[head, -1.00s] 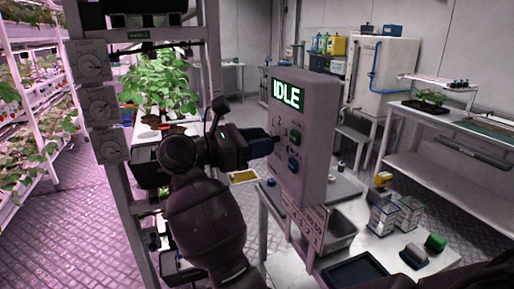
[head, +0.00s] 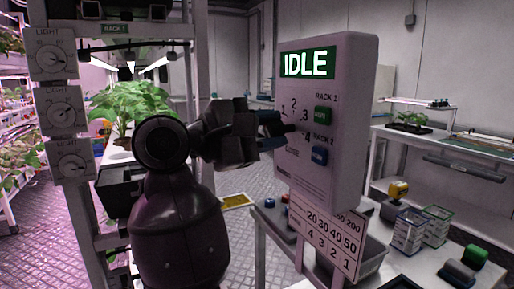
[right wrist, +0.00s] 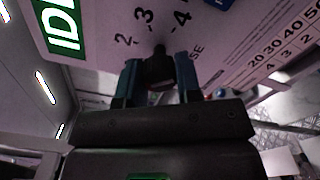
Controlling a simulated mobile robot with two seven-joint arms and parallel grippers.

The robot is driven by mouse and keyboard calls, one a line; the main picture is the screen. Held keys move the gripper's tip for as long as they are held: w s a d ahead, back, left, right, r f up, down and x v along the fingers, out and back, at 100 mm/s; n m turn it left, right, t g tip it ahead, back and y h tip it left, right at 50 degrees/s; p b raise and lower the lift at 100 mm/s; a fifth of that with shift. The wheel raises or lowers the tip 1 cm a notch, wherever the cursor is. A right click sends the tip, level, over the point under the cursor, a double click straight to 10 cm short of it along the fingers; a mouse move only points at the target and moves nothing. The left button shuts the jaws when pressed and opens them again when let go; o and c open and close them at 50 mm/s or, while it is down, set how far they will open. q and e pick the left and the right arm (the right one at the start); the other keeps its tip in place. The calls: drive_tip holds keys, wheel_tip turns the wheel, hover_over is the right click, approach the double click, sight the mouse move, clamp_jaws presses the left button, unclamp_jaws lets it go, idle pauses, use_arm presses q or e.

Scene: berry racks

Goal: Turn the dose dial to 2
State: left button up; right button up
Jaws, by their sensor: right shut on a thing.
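The control box (head: 345,110) shows IDLE on its green screen (head: 307,63). Its face carries printed dial numbers, and 2, 3 and 4 show in the right wrist view. The dark dose dial (right wrist: 159,70) sits between the blue fingers of my right gripper (right wrist: 158,82), which is shut on it. In the head view my right gripper (head: 284,132) reaches the box face from the left and hides most of the dial. Which number the dial points to I cannot tell for sure. My left gripper is not in view.
A green button (head: 323,116) and a blue button (head: 319,155) are right of the dial. A number chart (head: 330,238) hangs below the box. A rack post with light dials (head: 66,108) stands at left. A table (head: 420,262) with baskets is at lower right.

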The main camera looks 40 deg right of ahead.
drive_tip(key=shift+w+f+m+b, duration=0.2)
drive_tip(key=shift+f+m+b, duration=0.25)
drive_tip(key=shift+m+b, duration=0.4)
drive_tip(key=m+b, duration=0.1)
drive_tip(key=m, duration=0.1)
drive_tip(key=m+b, duration=0.2)
drive_tip(key=m, duration=0.1)
drive_tip(key=shift+s+r+m, duration=0.1)
drive_tip(key=shift+r+m, duration=0.15)
drive_tip(key=shift+m, duration=0.1)
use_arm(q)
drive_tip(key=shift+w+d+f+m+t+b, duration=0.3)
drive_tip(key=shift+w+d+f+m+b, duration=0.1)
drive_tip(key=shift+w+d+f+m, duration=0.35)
use_arm(e)
drive_tip(key=shift+r+m, duration=0.1)
drive_tip(key=shift+m, duration=0.4)
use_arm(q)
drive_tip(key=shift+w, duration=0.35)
use_arm(e)
drive_tip(key=shift+s, duration=0.1)
drive_tip(key=o, duration=0.9)
drive_tip(key=shift+r, duration=0.1)
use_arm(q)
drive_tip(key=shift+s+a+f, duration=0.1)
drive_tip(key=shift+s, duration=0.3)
use_arm(e)
drive_tip(key=shift+o, duration=0.2)
